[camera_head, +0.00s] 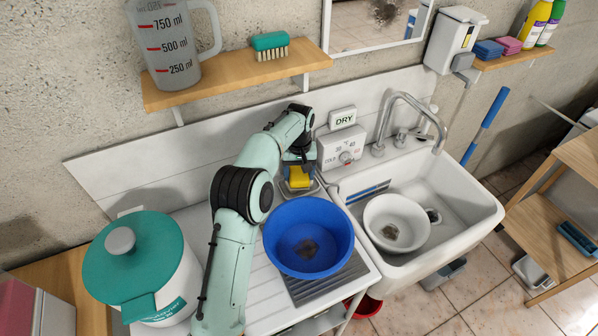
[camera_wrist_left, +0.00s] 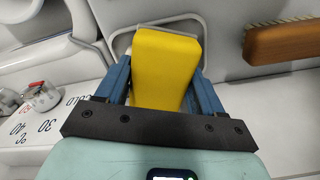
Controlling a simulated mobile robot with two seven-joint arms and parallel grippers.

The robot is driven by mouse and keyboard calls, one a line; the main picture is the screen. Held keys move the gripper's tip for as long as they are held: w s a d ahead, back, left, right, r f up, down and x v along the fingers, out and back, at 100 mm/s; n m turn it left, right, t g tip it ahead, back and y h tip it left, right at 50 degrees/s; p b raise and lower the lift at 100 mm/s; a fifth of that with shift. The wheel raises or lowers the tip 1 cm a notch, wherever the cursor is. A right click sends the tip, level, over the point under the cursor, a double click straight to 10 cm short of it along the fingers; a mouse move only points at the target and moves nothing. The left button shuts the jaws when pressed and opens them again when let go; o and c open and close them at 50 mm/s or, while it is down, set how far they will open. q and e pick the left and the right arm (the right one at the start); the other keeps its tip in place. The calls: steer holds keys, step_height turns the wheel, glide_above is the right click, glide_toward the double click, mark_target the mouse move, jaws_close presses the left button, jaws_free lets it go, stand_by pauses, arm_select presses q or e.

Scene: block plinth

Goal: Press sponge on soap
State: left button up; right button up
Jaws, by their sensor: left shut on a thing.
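A yellow sponge (camera_head: 299,178) is between the fingers of my left gripper (camera_head: 298,169), which is shut on it, behind the blue basin at the back of the drainboard. In the left wrist view the sponge (camera_wrist_left: 165,68) stands out between the blue fingers of the gripper (camera_wrist_left: 163,85). A pale, rounded dish rim (camera_head: 317,187) shows around and below the sponge; the same rim (camera_wrist_left: 206,32) shows beyond it in the wrist view. I cannot make out the soap, and the sponge hides the dish's middle. Whether the sponge touches anything below is unclear.
A blue basin (camera_head: 335,228) stands just in front of the gripper. A white bowl (camera_head: 373,212) sits in the sink (camera_head: 480,208) to the right. A teal-lidded pot (camera_head: 178,285) is at left. The shelf (camera_head: 228,75) and DRY control box (camera_head: 335,146) are close by.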

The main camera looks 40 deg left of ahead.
mark_target(299, 171)
stand_by(0.4)
arm_select(q)
steer(key=shift+r+p, duration=0.65)
steer(key=shift+r, duration=0.6)
steer(key=shift+r+p, duration=1.05)
steer(key=shift+r, duration=1.25)
arm_select(e)
steer(key=w+r, duration=0.4)
steer(key=shift+r+t, duration=0.2)
steer(key=shift+t, duration=0.1)
arm_select(q)
steer(key=shift+f, duration=0.15)
